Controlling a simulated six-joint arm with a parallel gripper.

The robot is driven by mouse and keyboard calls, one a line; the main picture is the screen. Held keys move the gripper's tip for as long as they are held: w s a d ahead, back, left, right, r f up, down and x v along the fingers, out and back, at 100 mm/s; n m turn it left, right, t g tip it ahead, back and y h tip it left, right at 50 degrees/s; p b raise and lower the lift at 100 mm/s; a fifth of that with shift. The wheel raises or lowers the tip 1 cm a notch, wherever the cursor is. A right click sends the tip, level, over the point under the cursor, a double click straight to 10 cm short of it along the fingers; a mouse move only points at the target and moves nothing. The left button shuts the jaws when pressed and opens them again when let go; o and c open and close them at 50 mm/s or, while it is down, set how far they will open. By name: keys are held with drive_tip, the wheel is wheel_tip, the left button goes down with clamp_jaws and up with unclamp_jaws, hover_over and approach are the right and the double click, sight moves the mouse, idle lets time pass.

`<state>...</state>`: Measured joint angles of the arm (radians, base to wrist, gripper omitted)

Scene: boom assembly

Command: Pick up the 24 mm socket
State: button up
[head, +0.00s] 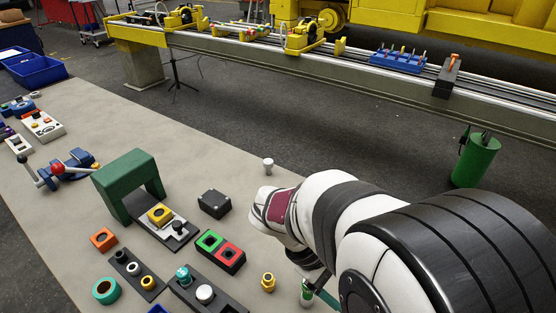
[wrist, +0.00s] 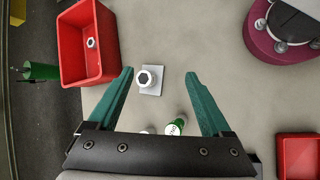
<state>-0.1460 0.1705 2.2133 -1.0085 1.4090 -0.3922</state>
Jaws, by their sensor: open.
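In the wrist view a pale socket (wrist: 147,78) with a dark hexagonal opening stands upright on a small grey square plate (wrist: 158,92). I cannot read a size on it. My gripper (wrist: 160,74) is open, with its two teal fingers on either side of the socket in the picture and nothing held. The socket lies nearer the left finger, with visible gaps on both sides. A similar small socket (wrist: 91,43) lies in a red bin. In the head view my arm hides most of the gripper; part of a teal finger (head: 327,297) shows.
The red bin (wrist: 64,50) stands left of the fingers; another red bin (wrist: 299,160) is at lower right. A green-and-white cylinder (wrist: 176,127) stands between the finger bases in the picture. The green arch (head: 125,180) and several coloured blocks occupy the table left of my arm.

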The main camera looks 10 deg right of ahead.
drive_tip(key=w+f+n+t+h, duration=0.2)
drive_tip(key=w+f+n, duration=0.1)
drive_tip(key=w+n, duration=0.2)
drive_tip(key=w+f+n+t+h, duration=0.2)
drive_tip(key=w+f+n, duration=0.1)
drive_tip(key=w+n, duration=0.2)
drive_tip(key=w+f+n+t+h, duration=0.1)
drive_tip(key=w+f+n+h, duration=0.1)
drive_tip(key=w+f+n, duration=0.2)
drive_tip(key=shift+w+d+n+t, duration=0.1)
drive_tip(key=shift+w+n+t, duration=0.1)
drive_tip(key=shift+w, duration=0.65)
drive_tip(key=shift+w+d+n+t, duration=0.1)
drive_tip(key=shift+w+n+t, duration=0.1)
drive_tip(key=shift+w, duration=0.65)
drive_tip(key=shift+n, duration=0.4)
drive_tip(key=f, duration=0.8)
drive_tip(key=shift+w+a, duration=0.1)
drive_tip(key=shift+w, duration=0.2)
drive_tip(key=x, duration=0.2)
drive_tip(key=shift+w+d, duration=0.2)
drive_tip(key=shift+d, duration=0.2)
clamp_jaws()
